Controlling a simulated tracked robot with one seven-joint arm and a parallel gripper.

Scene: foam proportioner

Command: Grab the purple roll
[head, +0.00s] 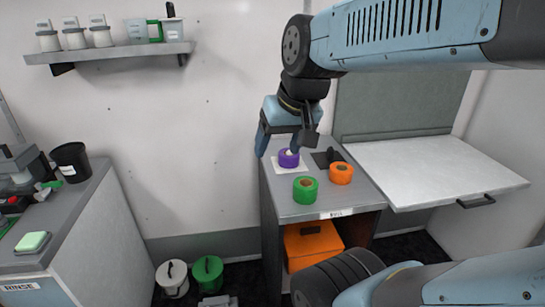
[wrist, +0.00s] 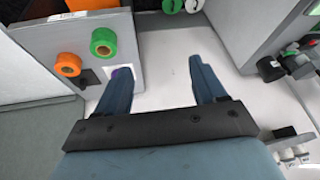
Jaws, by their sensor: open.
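The purple roll (head: 288,159) rests on a white sheet (head: 282,168) on top of the grey cabinet (head: 312,212), toward its back left. In the wrist view only a sliver of the purple roll (wrist: 114,72) shows; my left-hand finger hides the rest. My gripper (head: 281,150) is open, with its fingers near the roll in the head view; the exact gap is unclear. In the wrist view my gripper (wrist: 158,68) has nothing between its fingers, and the roll lies beyond the left-hand finger.
A green roll (head: 305,189) and an orange roll (head: 341,173) stand on the same top, close to the purple one. A dark square (head: 325,158) lies behind them. A white fold-down shelf (head: 430,170) is at the right. An orange box (head: 312,243) sits inside the cabinet.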

